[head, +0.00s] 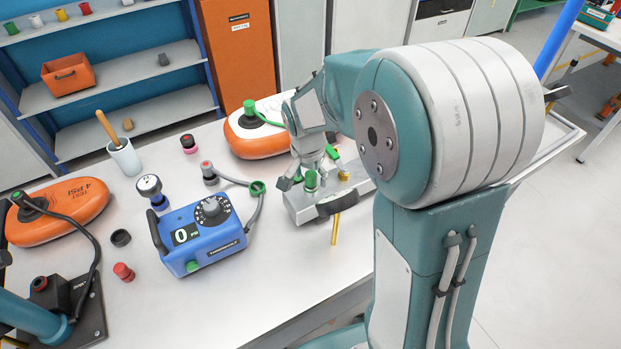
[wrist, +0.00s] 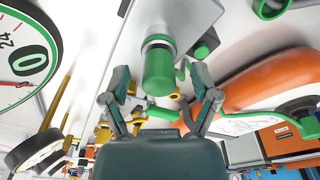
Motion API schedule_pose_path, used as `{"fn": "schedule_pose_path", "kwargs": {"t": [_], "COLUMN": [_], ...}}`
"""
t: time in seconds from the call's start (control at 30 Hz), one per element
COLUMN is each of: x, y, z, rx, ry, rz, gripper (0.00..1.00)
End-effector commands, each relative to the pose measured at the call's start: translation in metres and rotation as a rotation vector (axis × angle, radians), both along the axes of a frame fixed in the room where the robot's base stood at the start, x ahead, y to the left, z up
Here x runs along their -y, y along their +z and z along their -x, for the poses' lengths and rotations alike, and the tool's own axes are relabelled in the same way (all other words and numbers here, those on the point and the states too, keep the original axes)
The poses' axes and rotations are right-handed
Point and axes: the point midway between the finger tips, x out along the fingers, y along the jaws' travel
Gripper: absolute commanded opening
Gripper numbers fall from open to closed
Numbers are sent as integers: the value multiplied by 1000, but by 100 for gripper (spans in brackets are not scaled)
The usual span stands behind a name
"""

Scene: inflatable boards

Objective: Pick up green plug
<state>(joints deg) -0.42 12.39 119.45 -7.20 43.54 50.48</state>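A green plug (head: 310,180) stands upright on the grey metal block (head: 309,211) at the table's right front. My gripper (head: 309,169) reaches down over it from above. In the wrist view the green cylindrical plug (wrist: 160,68) appears between the two spread fingertips of my gripper (wrist: 160,82), with a visible gap on each side. The gripper is open and holds nothing. The arm hides part of the area behind the block.
A blue pump box (head: 203,235) with a dial stands left of the block. An orange and white board (head: 258,140) with a green fitting (head: 249,107) lies behind. Yellow valve parts (head: 343,172) rise close to the plug. A grey hose (head: 254,210) runs between box and block.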

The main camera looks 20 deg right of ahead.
Motion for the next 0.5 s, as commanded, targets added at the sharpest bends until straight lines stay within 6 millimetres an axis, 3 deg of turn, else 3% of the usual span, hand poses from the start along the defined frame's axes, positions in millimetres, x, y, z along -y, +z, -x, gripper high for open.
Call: {"fn": "schedule_pose_path", "kwargs": {"t": [0.03, 0.13, 0.17, 0.5], "x": [0, 0, 0, 0], "y": [0, 0, 0, 1], "z": [0, 0, 0, 0], "rx": [0, 0, 0, 0], "ry": [0, 0, 0, 0], "rz": [0, 0, 0, 0], "gripper": [52, 7, 0, 0]}}
